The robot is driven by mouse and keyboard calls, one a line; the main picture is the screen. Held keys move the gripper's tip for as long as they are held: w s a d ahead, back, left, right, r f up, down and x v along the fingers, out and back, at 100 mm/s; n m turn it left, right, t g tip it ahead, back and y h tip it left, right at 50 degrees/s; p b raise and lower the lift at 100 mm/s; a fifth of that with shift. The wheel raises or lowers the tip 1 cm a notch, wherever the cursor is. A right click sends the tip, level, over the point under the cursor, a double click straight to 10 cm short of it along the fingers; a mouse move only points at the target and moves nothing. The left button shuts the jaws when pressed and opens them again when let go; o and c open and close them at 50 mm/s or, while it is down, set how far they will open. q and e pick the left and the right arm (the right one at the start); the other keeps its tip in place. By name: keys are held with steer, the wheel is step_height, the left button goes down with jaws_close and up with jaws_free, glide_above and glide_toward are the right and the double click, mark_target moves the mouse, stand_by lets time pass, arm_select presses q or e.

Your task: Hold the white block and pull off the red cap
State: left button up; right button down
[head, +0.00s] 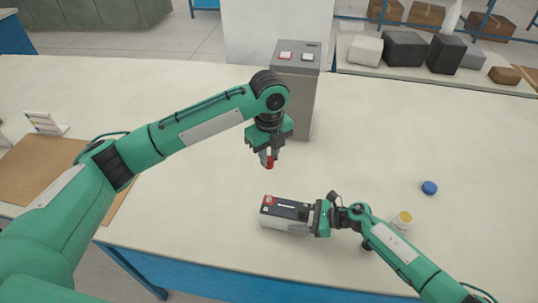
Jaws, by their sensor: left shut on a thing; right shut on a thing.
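The white block (285,224) is a battery with a pale lower body and a black top, lying on the table near its front edge. A small red round part with a pale centre (269,200) shows at its left top corner. My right gripper (318,217) is shut on the block's right end. My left gripper (267,154) is shut on the red cap (269,162), above and apart from the block. The gripper fingers hide part of the cap.
A grey box with red and white buttons (296,70) stands behind my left gripper. A blue round cap (429,187) and a yellow-topped white jar (402,220) are at right. A brown board (35,165) lies at left.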

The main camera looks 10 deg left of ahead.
steer(key=shift+c, duration=1.8)
jaws_free()
steer(key=v, duration=1.2)
steer(key=shift+w, duration=0.1)
